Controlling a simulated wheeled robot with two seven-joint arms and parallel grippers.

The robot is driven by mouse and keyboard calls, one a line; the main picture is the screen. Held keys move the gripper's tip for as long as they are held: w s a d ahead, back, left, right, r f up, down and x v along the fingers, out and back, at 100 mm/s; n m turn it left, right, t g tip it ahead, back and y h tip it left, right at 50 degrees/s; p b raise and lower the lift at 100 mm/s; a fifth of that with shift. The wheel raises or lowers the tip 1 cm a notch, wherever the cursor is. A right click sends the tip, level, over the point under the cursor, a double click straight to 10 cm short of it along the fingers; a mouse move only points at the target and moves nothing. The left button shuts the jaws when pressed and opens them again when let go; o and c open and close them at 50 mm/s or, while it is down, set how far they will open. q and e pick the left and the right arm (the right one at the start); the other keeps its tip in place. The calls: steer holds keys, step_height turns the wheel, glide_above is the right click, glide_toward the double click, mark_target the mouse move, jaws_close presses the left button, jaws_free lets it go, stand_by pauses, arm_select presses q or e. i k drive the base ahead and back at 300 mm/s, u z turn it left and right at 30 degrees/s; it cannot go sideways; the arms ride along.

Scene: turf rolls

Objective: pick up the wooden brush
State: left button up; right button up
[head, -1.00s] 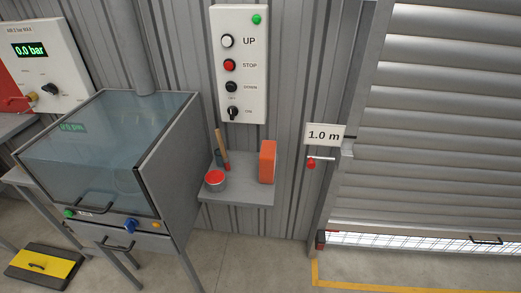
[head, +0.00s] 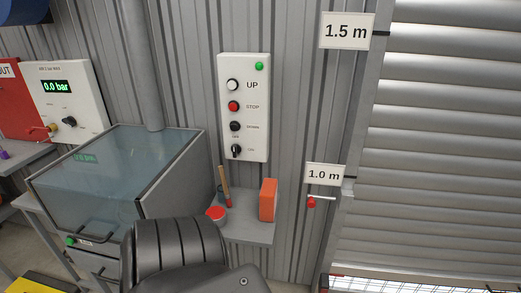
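The wooden brush (head: 225,183) stands upright, slightly tilted, on a small grey shelf (head: 252,232) against the corrugated wall. It has a light brown handle and a red lower end. A red-topped tin (head: 216,214) is just in front of it, and a dark cup (head: 220,192) shows partly behind it. An orange block (head: 268,200) stands to its right on the same shelf. A black link of my arm fills the bottom centre and hides the shelf's lower left. Neither of my grippers shows.
A grey cabinet with a glass top (head: 115,170) stands left of the shelf. A white control panel (head: 243,107) is on the wall above. A red-ended lever (head: 312,202) and a roller shutter (head: 440,150) are to the right.

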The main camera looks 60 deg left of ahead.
mark_target(221, 171)
steer(key=i, duration=1.55)
steer(key=u, duration=2.3)
